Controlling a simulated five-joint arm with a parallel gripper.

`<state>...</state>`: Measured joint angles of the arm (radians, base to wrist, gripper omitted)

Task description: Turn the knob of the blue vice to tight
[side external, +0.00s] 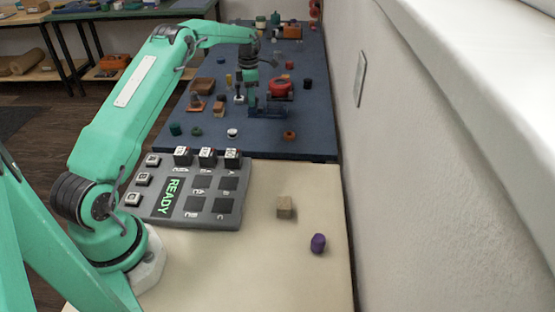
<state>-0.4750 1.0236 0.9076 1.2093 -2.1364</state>
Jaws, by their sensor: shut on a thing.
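The blue vice (270,104) stands on the dark blue mat, with a red round part (280,87) at its upper right. My gripper (250,92) points down at the left end of the vice. It is shut on the vice's knob, as far as this small view shows. The knob itself is hidden by the fingers, so its turn position cannot be told.
A keypad box (225,205) reading READY, a wooden block (285,207) and a purple piece (318,243) are nearer. A wall stands at right.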

